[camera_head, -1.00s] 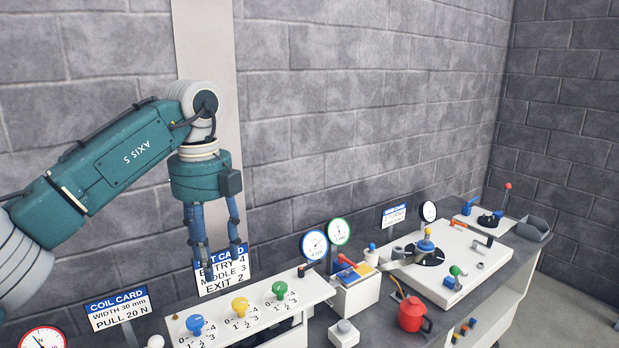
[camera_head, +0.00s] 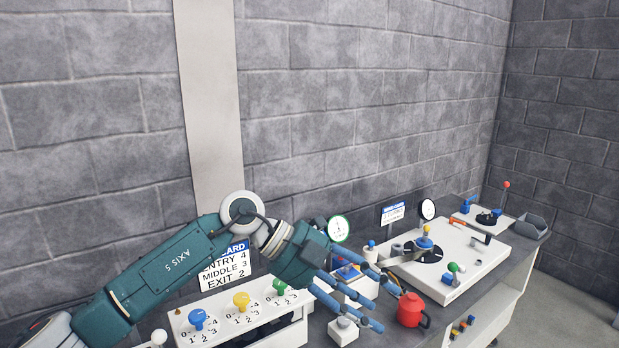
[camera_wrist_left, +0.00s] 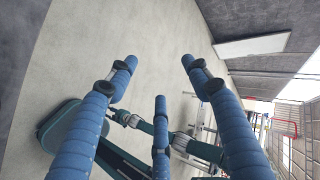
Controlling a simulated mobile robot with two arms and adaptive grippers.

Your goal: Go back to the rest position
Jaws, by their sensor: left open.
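My left gripper (camera_head: 372,306) has blue fingers spread apart, with nothing held between them. In the head view its arm comes in from the left and the fingers point right and down, over the front of the bench near a red pot (camera_head: 411,310). From this view I cannot tell whether a finger touches the pot. In the left wrist view the open fingers (camera_wrist_left: 160,85) show against pale floor, with parts of my own body below. My right gripper is not in view.
A panel (camera_head: 240,318) with blue, yellow and green knobs stands below my left arm. Cards, round gauges and a white machine plate (camera_head: 455,262) with levers line the bench. A grey brick wall (camera_head: 350,130) stands behind.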

